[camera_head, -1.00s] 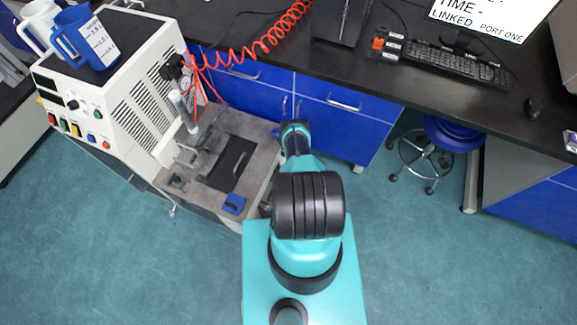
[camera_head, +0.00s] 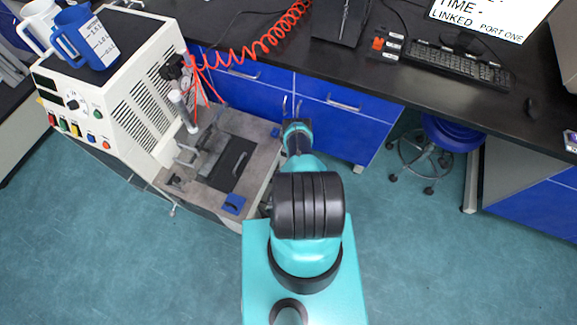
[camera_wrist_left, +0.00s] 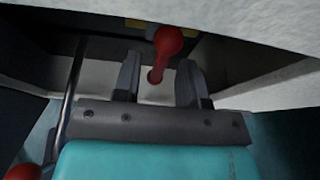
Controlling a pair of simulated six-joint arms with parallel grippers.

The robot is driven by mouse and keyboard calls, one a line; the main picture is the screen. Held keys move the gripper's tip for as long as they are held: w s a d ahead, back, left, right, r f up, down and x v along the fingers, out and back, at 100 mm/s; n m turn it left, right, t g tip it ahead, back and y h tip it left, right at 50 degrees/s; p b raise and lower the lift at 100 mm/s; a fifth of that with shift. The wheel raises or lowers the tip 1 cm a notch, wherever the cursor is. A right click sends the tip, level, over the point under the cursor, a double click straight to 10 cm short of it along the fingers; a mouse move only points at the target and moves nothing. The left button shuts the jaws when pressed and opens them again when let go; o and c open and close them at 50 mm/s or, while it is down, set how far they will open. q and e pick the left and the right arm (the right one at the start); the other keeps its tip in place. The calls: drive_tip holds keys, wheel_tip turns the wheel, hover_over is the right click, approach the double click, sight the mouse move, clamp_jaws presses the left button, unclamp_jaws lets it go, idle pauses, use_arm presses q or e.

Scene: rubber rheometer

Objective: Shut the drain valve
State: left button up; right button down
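In the left wrist view, a red lever with a rounded knob (camera_wrist_left: 168,40) hangs below a pale panel; I take it to be the drain valve's handle. My left gripper (camera_wrist_left: 159,75) is open, with one dark finger on each side of the lever and visible gaps between. I cannot tell how deep the lever sits between the fingers. A second red knob (camera_wrist_left: 22,172) is at the lower left corner. In the head view, the rheometer (camera_head: 125,85) stands at the left; the red lever and both grippers do not show there.
A pale overhang (camera_wrist_left: 250,14) lies close above my left fingers. In the head view, two jugs, one blue (camera_head: 86,38), stand on the rheometer. A dark bench (camera_head: 400,85) holds a keyboard. A blue stool (camera_head: 440,135) stands below.

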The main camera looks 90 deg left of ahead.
use_arm(q)
drive_tip(key=v, duration=1.6)
drive_tip(key=shift+w, duration=0.2)
drive_tip(key=shift+d, duration=0.1)
drive_tip(key=w+d+r+n+t+h, duration=0.2)
drive_tip(key=w+d+r+t+h, duration=0.1)
drive_tip(key=w+d+r, duration=0.6)
drive_tip(key=w+d+r+n+t+h, duration=0.2)
drive_tip(key=w+d+r+t, duration=0.3)
drive_tip(key=w+d+r, duration=0.5)
drive_tip(key=w+d+r+n+t+h, duration=0.3)
drive_tip(key=w+d+r, duration=0.6)
drive_tip(key=r, duration=0.9)
drive_tip(key=d+t+h, duration=0.1)
drive_tip(key=d, duration=0.2)
drive_tip(key=shift+w+t+h, duration=0.2)
drive_tip(key=shift+t+h, duration=0.1)
drive_tip(key=shift+t, duration=0.1)
drive_tip(key=shift+d+r, duration=0.1)
